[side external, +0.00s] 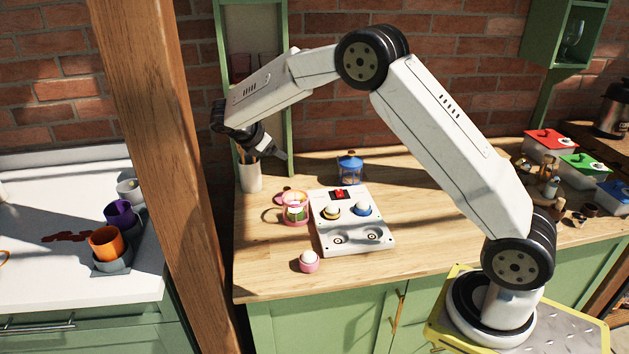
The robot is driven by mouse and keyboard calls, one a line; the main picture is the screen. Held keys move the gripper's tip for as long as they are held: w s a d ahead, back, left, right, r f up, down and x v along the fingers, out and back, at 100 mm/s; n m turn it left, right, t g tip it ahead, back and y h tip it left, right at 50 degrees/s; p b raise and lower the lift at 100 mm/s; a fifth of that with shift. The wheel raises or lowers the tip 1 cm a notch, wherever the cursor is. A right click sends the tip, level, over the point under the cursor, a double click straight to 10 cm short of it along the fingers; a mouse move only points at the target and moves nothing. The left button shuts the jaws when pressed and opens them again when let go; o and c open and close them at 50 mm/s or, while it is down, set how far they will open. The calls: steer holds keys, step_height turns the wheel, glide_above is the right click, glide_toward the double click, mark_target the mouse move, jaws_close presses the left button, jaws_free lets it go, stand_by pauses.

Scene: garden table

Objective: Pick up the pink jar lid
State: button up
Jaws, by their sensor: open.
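A small flat pink piece (283,197), which looks like the pink jar lid, lies on the wooden counter. It is just behind and left of the pink-rimmed glass jar (295,209) and partly hidden by it. The jar seems to have no lid on top, though its rim is small in view. My gripper (279,154) is open, hanging at the end of the arm above the back left of the counter. It is higher than the pink piece and apart from it. Nothing shows between its fingers, though they are small here.
A white holder with utensils (250,177) stands below my gripper. A white panel (325,232) with a red switch sits right of the jar. A blue jar (350,170) stands behind. A pink cup with a white top (308,262) is in front. A wooden post (160,150) rises at left.

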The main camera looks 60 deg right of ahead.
steer(key=w+d+n+h, duration=0.2)
steer(key=w, duration=0.2)
steer(key=n+h, duration=0.1)
steer(key=h, duration=0.1)
glide_toward(284, 191)
steer(key=d, duration=0.1)
steer(key=d+f, duration=0.1)
steer(key=d, duration=0.1)
steer(key=shift+d+f+g, duration=0.15)
steer(key=shift+d+g, duration=0.1)
steer(key=shift+g, duration=0.15)
steer(key=shift+d, duration=0.15)
steer(key=shift+x, duration=3.8)
steer(key=shift+w+f, duration=0.15)
steer(key=shift+f, duration=0.05)
jaws_close()
